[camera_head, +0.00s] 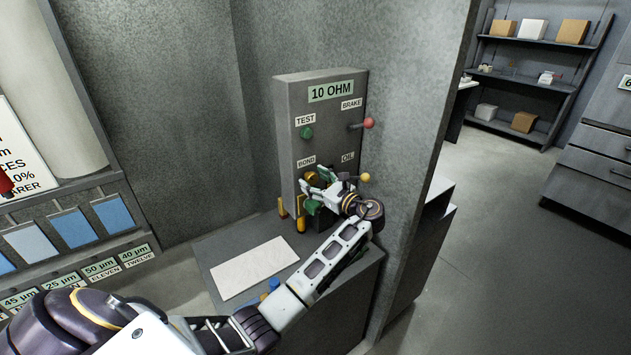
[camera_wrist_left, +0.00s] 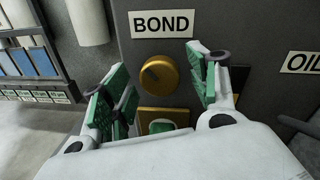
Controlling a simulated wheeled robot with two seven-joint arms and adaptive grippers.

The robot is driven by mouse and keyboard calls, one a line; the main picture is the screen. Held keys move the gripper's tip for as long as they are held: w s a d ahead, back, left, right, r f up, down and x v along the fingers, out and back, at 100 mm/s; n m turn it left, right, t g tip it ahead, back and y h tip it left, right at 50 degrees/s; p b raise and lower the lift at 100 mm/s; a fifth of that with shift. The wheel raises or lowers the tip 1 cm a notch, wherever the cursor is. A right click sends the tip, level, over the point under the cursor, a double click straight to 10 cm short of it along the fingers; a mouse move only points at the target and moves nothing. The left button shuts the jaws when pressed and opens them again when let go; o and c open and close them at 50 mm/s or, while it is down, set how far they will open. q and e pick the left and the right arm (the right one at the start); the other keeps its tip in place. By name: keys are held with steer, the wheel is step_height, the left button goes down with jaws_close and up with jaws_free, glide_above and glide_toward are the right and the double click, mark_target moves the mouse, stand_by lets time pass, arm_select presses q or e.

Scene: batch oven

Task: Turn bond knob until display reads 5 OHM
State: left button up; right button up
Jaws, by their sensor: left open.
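The grey control box (camera_head: 320,130) stands on a low bench and its display (camera_head: 331,91) reads 10 OHM. The bond knob (camera_wrist_left: 159,75) is a round golden dial under the BOND label (camera_wrist_left: 161,23); in the head view the knob (camera_head: 312,177) is partly hidden by my gripper. My left gripper (camera_head: 318,194) is open in front of the knob. In the left wrist view its green-padded fingers (camera_wrist_left: 160,88) stand either side of the knob, with visible gaps and no clear contact. My right gripper does not show.
The box also carries a green TEST button (camera_head: 306,133), a red BRAKE lever (camera_head: 369,123) and a yellow-tipped OIL lever (camera_head: 365,177) close to my left wrist. A white sheet (camera_head: 254,267) lies on the bench. A grey wall edge stands right of the box.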

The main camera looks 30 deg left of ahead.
arm_select(q)
steer(key=c, duration=1)
steer(key=shift+n, duration=0.6)
steer(key=o, duration=1)
steer(key=shift+d, duration=0.15)
steer(key=v, duration=1.1)
steer(key=shift+s+d, duration=0.15)
steer(key=shift+d, duration=0.25)
